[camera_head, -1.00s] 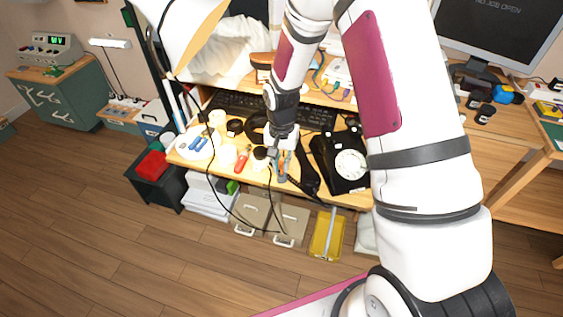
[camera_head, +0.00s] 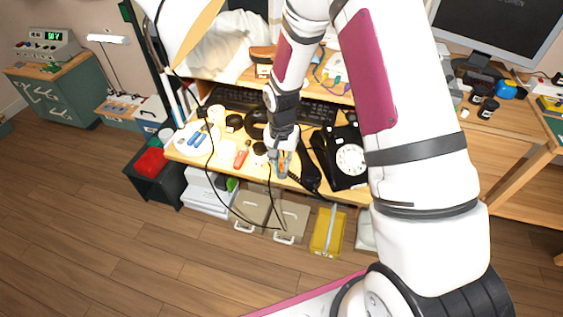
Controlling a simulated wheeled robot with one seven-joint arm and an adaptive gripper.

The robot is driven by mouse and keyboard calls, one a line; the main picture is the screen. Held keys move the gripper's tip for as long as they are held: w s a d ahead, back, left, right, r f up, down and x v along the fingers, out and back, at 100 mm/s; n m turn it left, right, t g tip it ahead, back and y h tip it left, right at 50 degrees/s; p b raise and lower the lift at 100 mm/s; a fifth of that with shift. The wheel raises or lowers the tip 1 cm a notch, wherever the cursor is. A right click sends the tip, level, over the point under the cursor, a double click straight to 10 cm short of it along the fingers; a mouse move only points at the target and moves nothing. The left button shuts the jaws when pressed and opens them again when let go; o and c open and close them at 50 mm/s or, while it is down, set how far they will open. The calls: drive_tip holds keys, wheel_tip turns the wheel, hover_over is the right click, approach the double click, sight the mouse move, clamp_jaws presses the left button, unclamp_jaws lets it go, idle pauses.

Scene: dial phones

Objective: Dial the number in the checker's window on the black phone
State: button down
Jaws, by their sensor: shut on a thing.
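The black phone (camera_head: 331,166) stands on the wooden desk, its white rotary dial (camera_head: 350,159) facing up. A black handset (camera_head: 309,172) lies just left of it. My gripper (camera_head: 281,165) is low over the desk's front part, left of the handset and apart from the dial. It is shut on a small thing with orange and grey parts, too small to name. A grey instrument (camera_head: 48,45) with a lit green window stands on the green cabinet at the far left; it may be the checker. Its characters are too small to read surely.
A red-handled tool (camera_head: 241,155), a white plate (camera_head: 195,140) and small round items crowd the desk left of my gripper. A black keyboard (camera_head: 232,99) lies behind. Black cords hang over the front edge. My forearm passes close to the phone's right side in the picture.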

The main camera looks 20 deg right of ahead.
drive_tip(key=c, duration=1.5)
unclamp_jaws()
drive_tip(key=shift+c, duration=0.2)
drive_tip(key=shift+r, duration=0.1)
wheel_tip(320, 180, up, 11)
drive_tip(key=shift+f, duration=0.15)
drive_tip(key=shift+r, duration=0.6)
